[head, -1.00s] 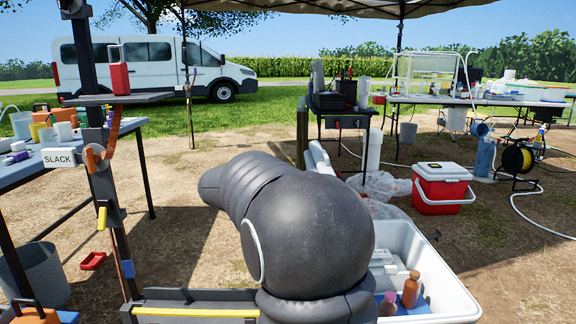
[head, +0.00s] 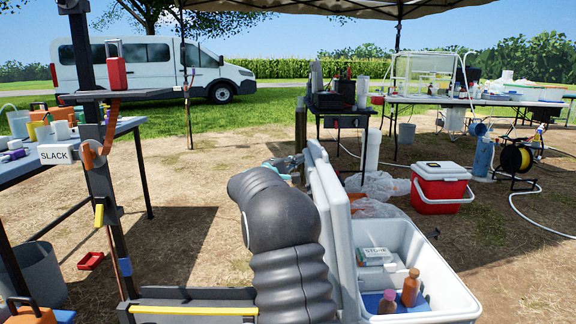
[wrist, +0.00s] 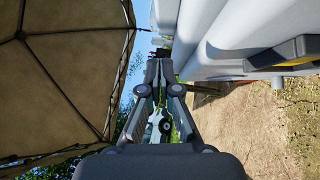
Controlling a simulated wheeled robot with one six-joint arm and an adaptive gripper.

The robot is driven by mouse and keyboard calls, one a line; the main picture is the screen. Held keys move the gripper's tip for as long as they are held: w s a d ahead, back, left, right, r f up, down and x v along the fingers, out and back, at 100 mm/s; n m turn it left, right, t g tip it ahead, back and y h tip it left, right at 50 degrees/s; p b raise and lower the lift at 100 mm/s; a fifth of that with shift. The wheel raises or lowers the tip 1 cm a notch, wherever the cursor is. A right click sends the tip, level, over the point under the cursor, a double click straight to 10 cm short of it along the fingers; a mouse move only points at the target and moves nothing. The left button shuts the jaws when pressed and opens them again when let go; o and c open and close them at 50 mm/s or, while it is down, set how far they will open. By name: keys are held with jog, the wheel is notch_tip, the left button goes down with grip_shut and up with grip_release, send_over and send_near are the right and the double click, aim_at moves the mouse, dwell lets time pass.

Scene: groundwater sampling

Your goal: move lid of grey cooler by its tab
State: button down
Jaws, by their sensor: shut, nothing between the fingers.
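The grey cooler (head: 455,288), pale grey-white, stands open at the lower right of the head view. Its lid (head: 342,225) stands nearly upright along the cooler's left side. My gripper (head: 297,161) is at the far left of the lid's top, partly hidden behind my arm. In the wrist view my gripper (wrist: 157,62) is shut and empty, beside a large pale surface (wrist: 225,40) that looks like the lid. A dark piece with a yellow strip (wrist: 285,54) juts from near it; I cannot tell if it is the tab. Contact is not clear.
Inside the cooler are brown bottles (head: 410,288) and a white box (head: 374,256). A red cooler (head: 440,190) and clear plastic bags (head: 380,188) lie beyond. Bare ground lies between.

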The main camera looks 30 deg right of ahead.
aim_at(322, 151)
jog(key=d, duration=0.3)
jog(key=s+d+r, duration=0.1)
jog(key=shift+d, duration=0.4)
jog(key=shift+s+d, duration=0.25)
jog(key=shift+d, duration=0.15)
